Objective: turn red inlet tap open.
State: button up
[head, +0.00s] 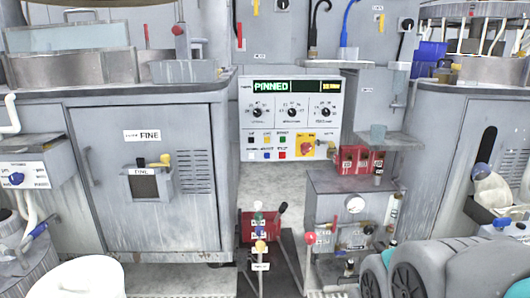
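A grey box unit (345,188) with a round white gauge (354,204) stands low at the centre right. On its front is a small upright red lever (335,223) beside the gauge. A red knob (311,238) with a small white label sits at the unit's left edge. Another red handle (178,30) stands on the left bench top. The labels are too small to read, so I cannot tell which red part is the inlet tap or how it is turned. My gripper is not in view.
A control panel (291,118) reading "PINNED" stands behind the unit. A cabinet marked FINE (120,200) fills the left. Grey floor (262,185) shows between the cabinets.

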aim_at(333, 230)
jog(key=i, duration=1.3)
